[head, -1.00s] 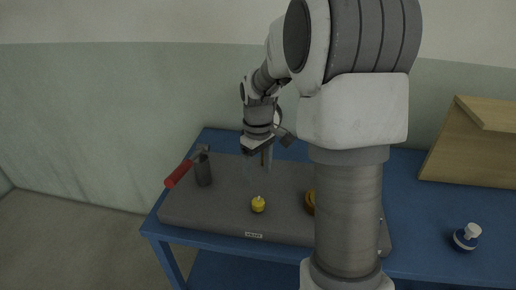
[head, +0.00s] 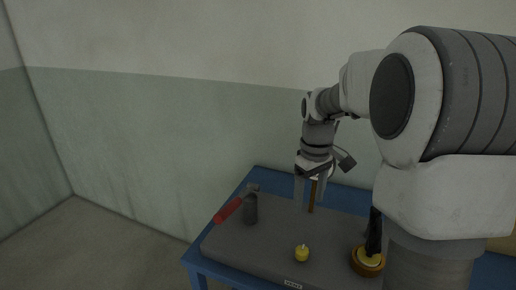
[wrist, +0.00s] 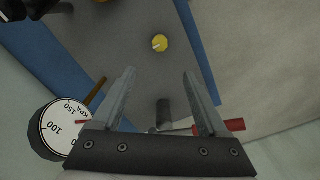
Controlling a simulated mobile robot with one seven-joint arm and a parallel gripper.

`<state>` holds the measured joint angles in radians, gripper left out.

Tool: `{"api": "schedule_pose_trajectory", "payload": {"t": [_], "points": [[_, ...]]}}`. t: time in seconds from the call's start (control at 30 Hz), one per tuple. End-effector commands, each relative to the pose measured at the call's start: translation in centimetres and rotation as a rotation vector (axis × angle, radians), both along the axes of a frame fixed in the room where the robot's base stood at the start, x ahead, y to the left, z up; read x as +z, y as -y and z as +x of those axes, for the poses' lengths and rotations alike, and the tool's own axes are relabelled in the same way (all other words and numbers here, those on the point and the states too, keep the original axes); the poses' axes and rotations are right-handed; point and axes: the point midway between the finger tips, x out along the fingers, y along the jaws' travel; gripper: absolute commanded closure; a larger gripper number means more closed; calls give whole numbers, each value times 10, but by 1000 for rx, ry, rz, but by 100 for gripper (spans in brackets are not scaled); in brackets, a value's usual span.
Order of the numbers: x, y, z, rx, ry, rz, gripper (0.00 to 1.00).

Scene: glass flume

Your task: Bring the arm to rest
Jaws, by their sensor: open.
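My gripper (head: 307,200) hangs over the far part of the grey board (head: 225,243), with its fingers pointing down. In the wrist view my gripper (wrist: 160,73) shows two spread fingers with nothing between them. A small yellow knob-like piece (head: 302,254) sits on the board, nearer the camera than my gripper; it also shows in the wrist view (wrist: 160,43). A thin brown post (head: 312,196) stands close behind the fingers. Whether my gripper touches the post cannot be told.
A red-handled tool (head: 229,209) leans at a dark cylinder (head: 250,209) on the board's left. A brass-coloured ring (head: 367,262) with a dark piece stands right. A KPA dial gauge (wrist: 63,128) is close to my gripper. The blue table (head: 262,177) meets the wall behind.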

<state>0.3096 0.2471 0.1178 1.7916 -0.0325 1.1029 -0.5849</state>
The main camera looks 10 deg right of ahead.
Motion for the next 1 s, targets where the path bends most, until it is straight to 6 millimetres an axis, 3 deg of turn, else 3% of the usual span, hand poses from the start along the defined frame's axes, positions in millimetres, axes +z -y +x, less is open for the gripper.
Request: {"api": "schedule_pose_trajectory", "payload": {"t": [0.17, 0.4, 0.6, 1.0], "points": [[15, -9, -12, -23, 34, -14, 24], [51, -37, -56, -108, 142, -35, 24], [70, -56, -98, -187, 239, -28, 24], [76, -84, -178, -337, 422, 48, 24]]}}
